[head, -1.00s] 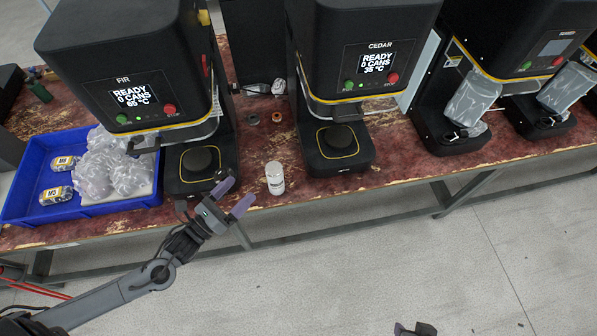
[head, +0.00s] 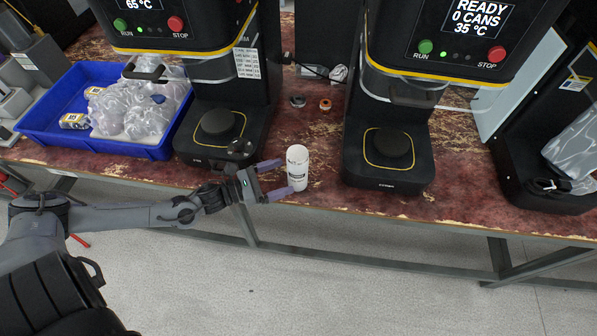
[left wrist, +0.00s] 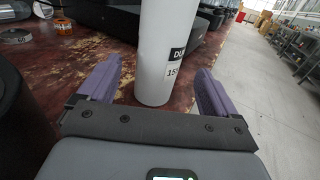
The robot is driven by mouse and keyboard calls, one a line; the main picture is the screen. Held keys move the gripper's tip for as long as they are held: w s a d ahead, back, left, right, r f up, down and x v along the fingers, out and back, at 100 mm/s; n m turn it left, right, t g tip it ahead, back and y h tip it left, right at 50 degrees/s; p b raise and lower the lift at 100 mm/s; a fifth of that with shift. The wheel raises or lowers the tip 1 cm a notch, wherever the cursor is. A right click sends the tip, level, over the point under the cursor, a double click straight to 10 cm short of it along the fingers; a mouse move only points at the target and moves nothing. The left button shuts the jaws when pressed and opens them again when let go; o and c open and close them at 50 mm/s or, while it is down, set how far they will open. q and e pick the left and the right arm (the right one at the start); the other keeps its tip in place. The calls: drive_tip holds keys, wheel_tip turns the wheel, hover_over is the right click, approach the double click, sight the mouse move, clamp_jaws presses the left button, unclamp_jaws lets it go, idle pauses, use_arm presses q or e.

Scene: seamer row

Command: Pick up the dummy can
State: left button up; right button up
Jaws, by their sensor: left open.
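The dummy can (head: 298,168) is a white cylinder with a dark printed label. It stands upright on the worn red-brown bench near its front edge, between the two seamers. My left gripper (head: 276,180) is open just left of the can, its purple fingers pointing at it. In the left wrist view the can (left wrist: 165,55) stands between the purple fingertips (left wrist: 160,85), with a gap visible on each side; its top is cut off. My right gripper is not in view.
One seamer (head: 218,130) stands left of the can and another (head: 390,150) right of it. A blue tray (head: 40,135) with bagged items lies at the left. Two small rings (head: 325,105) lie behind the can. Bench space around the can is clear.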

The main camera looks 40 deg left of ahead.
sight(304, 169)
use_arm(q)
drive_tip(key=shift+b+x, duration=0.4)
drive_tip(key=shift+x, duration=1.15)
drive_tip(key=b+x, duration=0.1)
drive_tip(key=x, duration=0.4)
drive_tip(key=shift+b, duration=0.35)
drive_tip(key=shift+s+a, duration=0.1)
drive_tip(key=shift+c, duration=0.5)
drive_tip(key=c, duration=1)
drive_tip(key=shift+c, duration=0.4)
drive_tip(key=shift+r, duration=0.1)
